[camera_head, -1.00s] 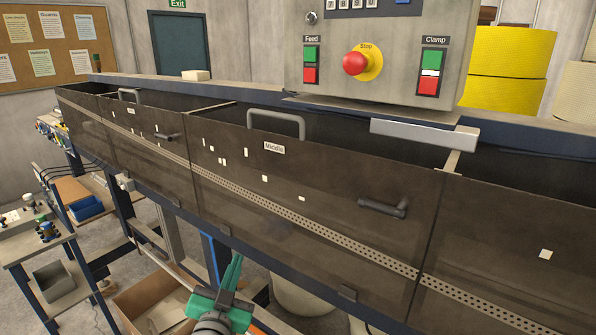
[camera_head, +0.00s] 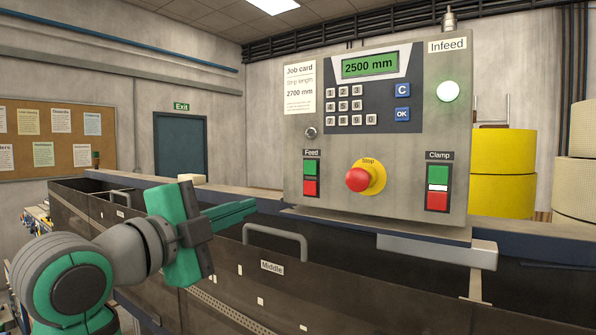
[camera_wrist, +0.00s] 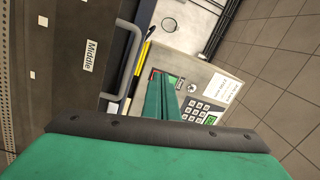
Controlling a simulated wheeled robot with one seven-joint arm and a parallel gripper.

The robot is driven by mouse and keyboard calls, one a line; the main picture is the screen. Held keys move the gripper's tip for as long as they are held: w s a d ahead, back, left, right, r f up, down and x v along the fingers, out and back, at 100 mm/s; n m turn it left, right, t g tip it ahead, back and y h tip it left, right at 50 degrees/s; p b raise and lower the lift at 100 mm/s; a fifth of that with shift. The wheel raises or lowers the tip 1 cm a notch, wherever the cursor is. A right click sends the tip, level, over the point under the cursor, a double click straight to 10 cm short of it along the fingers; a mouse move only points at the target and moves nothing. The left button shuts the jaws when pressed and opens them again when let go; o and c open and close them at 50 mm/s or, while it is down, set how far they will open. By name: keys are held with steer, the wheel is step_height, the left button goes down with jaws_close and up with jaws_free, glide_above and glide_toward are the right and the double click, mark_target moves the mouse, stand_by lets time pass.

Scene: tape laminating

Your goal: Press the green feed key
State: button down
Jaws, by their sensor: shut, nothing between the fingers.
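The green feed key (camera_head: 310,168) is the upper key under the "Feed" label, on the left side of the grey control panel (camera_head: 410,165). The red key (camera_head: 310,188) sits directly below it. My gripper (camera_head: 252,208) is shut and empty, its fingers pointing right toward the panel. In the head view its tips are left of and lower than the green key, with a visible gap.
A red stop button (camera_head: 358,180) on a yellow disc and the clamp keys (camera_head: 437,186) are right of the feed keys. The display reads 2500 mm; the job card (camera_head: 299,87) reads 2700 mm. A guard handle (camera_head: 275,238) stands below the panel. Yellow rolls (camera_head: 502,172) are behind.

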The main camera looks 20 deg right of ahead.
steer(key=s+r+m+g, duration=0.1)
steer(key=s+r+m, duration=0.2)
steer(key=r, duration=0.3)
steer(key=shift+s+d, duration=0.45)
steer(key=shift+s, duration=0.1)
steer(key=shift+w, duration=0.1)
glide_toward(310, 168)
steer(key=x, duration=0.6)
steer(key=shift+w+d, duration=0.15)
